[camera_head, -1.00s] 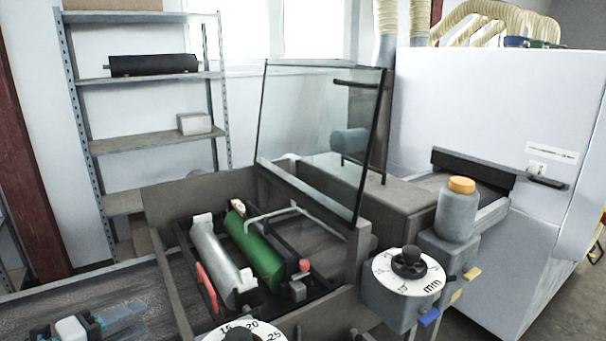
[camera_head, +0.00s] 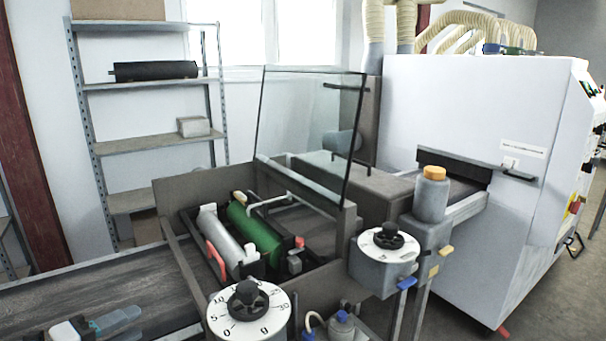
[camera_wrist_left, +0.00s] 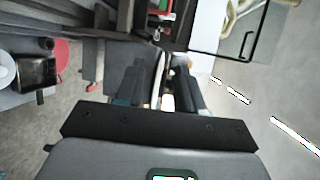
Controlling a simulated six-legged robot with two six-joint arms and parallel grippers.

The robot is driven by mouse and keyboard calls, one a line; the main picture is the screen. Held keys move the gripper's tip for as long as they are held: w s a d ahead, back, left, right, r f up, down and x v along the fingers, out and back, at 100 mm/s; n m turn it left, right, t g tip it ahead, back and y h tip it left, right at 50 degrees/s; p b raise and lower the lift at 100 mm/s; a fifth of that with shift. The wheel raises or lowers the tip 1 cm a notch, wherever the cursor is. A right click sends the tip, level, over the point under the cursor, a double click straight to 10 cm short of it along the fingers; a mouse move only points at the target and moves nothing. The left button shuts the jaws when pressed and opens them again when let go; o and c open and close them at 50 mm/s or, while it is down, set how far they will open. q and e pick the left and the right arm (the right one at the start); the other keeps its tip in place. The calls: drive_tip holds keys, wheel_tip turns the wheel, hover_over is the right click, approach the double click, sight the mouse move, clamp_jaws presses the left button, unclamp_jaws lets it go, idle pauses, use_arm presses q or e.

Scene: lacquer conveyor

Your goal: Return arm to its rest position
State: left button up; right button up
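My left gripper (camera_head: 122,318) shows at the bottom left of the head view, over the dark conveyor belt (camera_head: 95,285) and left of the coating unit. Its lower part is cut off by the frame edge. In the left wrist view its two dark fingers (camera_wrist_left: 158,85) stand apart with a narrow gap. I see nothing held between them. My right arm and gripper are not in view.
The open coating unit holds a grey roller (camera_head: 222,240) and a green roller (camera_head: 254,236) under a raised glass cover (camera_head: 308,130). Dials (camera_head: 248,308) stand at its front. An orange-capped bottle (camera_head: 431,195) stands right, before a white machine (camera_head: 455,110). Shelves (camera_head: 150,142) stand behind.

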use_arm(q)
drive_tip(key=d+f+n+g+y, duration=0.1)
drive_tip(key=d+f+n, duration=0.2)
drive_tip(key=f+n, duration=0.3)
drive_tip(key=s+d+f+n+g+y, duration=0.1)
drive_tip(key=d+f+n, duration=0.3)
drive_tip(key=f, duration=0.8)
drive_tip(key=d+f+n+g+y, duration=0.1)
drive_tip(key=d+f+n+g, duration=0.1)
drive_tip(key=f+n, duration=0.6)
drive_tip(key=shift+s+d+f+y, duration=0.15)
drive_tip(key=shift+d+f+y, duration=0.1)
drive_tip(key=shift+d, duration=0.2)
drive_tip(key=shift+s+d+f+y, duration=0.1)
drive_tip(key=shift+d+f+y, duration=0.1)
drive_tip(key=shift+d, duration=0.2)
drive_tip(key=s+d+f+n+g, duration=0.4)
drive_tip(key=s+f, duration=0.3)
drive_tip(key=s, duration=0.3)
drive_tip(key=s+d+f+n+g, duration=0.4)
drive_tip(key=s+f+n+g, duration=0.1)
drive_tip(key=s, duration=0.5)
drive_tip(key=shift+s+f+y, duration=0.15)
drive_tip(key=shift+f+y, duration=0.3)
drive_tip(key=shift+f, duration=0.4)
